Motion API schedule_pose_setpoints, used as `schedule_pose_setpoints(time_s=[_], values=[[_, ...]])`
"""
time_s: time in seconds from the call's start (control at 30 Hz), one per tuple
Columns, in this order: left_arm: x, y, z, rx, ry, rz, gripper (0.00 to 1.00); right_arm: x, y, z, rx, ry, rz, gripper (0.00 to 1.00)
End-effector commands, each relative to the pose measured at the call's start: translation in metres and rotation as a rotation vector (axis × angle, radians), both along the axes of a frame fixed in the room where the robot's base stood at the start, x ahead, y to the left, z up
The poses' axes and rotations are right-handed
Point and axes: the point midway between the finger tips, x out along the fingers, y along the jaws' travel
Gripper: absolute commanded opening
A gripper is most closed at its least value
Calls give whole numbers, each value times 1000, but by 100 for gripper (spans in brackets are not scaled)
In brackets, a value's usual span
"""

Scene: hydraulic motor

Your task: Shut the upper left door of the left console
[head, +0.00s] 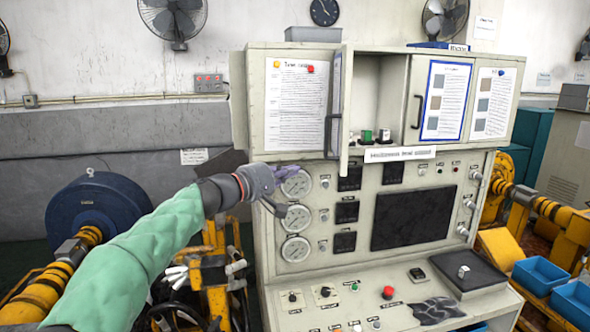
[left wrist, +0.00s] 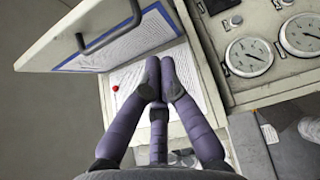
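The left console (head: 425,165) has an upper cabinet whose upper left door (head: 343,105) stands open. The door juts toward me, nearly edge-on in the head view, with a dark handle and a blue-framed sheet on its face. In the left wrist view the door (left wrist: 45,55) is at the upper left, its handle (left wrist: 110,28) at the top. My left gripper (head: 285,173) is below and left of the door, before the gauges. In the left wrist view its purple fingers (left wrist: 160,78) are together, with nothing between them. My right gripper is not in view.
A fixed panel with a paper sheet (head: 295,105) is left of the door. The right upper door (head: 443,100) is shut. Round gauges (head: 296,216) line the console front. Yellow machinery (head: 210,275) stands at left.

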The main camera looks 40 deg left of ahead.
Motion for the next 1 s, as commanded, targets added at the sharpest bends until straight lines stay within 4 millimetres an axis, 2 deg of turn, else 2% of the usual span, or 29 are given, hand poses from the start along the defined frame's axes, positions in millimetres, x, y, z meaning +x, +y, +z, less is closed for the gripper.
schedule_pose_setpoints(time_s=[0.03,0.4,0.53,0.7,1.0], values=[[11,-2,1,-2,1,-3,0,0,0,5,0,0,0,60],[78,-14,1,-2,2,-2,0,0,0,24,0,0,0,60],[87,-31,1,-2,0,-2,0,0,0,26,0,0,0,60],[95,-42,1,-1,0,1,0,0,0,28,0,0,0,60],[98,-45,0,-1,1,3,0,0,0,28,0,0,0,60]])
